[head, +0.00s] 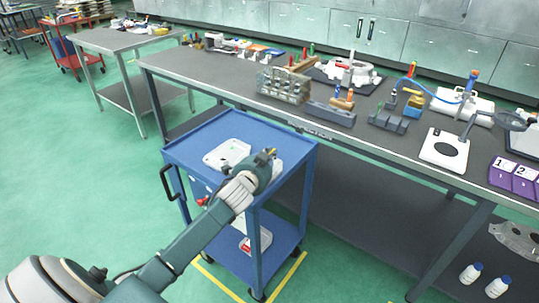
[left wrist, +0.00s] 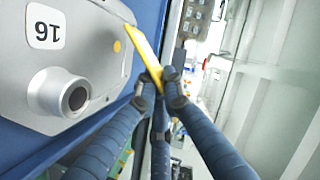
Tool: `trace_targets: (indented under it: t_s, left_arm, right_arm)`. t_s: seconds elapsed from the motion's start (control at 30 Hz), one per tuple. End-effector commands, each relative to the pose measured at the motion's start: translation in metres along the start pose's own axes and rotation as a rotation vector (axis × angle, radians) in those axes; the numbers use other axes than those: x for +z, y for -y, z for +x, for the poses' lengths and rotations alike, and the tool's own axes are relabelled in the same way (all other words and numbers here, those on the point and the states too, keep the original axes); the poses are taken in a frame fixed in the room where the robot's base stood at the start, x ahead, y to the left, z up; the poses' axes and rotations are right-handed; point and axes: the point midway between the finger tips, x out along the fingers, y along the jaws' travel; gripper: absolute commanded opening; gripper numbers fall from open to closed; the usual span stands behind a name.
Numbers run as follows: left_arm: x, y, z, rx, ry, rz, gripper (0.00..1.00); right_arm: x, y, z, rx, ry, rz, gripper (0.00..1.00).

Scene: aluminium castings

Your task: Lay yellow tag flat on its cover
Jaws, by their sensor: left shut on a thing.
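The yellow tag (left wrist: 141,55) is a thin flat piece held tilted on edge, not flat. My left gripper (left wrist: 160,82) is shut on its near end in the left wrist view. The cover (left wrist: 92,52) is a grey casting with a label reading 16, a round hollow boss and a small yellow dot. The tag appears beside the dot; I cannot tell whether it touches the cover. In the head view the cover (head: 226,154) lies on the blue cart's top, left of my left gripper (head: 268,156). My right gripper is not in view.
The blue cart (head: 190,140) has a raised rim and a lower shelf holding a pale part (head: 262,238). A long grey workbench (head: 385,148) stands close behind it, carrying a metal rack (head: 284,86), a white plate (head: 444,151) and several tools. Green floor is open at left.

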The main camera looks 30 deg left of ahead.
Motion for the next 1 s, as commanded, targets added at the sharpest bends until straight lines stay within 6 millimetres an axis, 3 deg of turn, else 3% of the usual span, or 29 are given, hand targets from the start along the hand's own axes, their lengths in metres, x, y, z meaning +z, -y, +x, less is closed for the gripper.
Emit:
trace_targets:
  t_s: [0.47,0.5,0.6,1.0]
  left_arm:
    - [0.0081,-0.0103,0.0034,0.000,0.000,-0.001,0.00]
    - [0.0081,-0.0103,0.0034,0.000,0.000,-0.001,0.12]
    - [0.0081,-0.0104,0.0034,0.000,0.000,-0.001,0.30]
    - [0.0086,-0.0111,-0.0030,0.001,0.001,-0.001,0.30]
  right_arm:
    - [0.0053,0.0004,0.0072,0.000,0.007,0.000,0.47]
    - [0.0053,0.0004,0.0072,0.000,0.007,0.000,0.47]
    - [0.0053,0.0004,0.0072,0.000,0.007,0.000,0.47]
    - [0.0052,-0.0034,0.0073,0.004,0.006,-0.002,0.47]
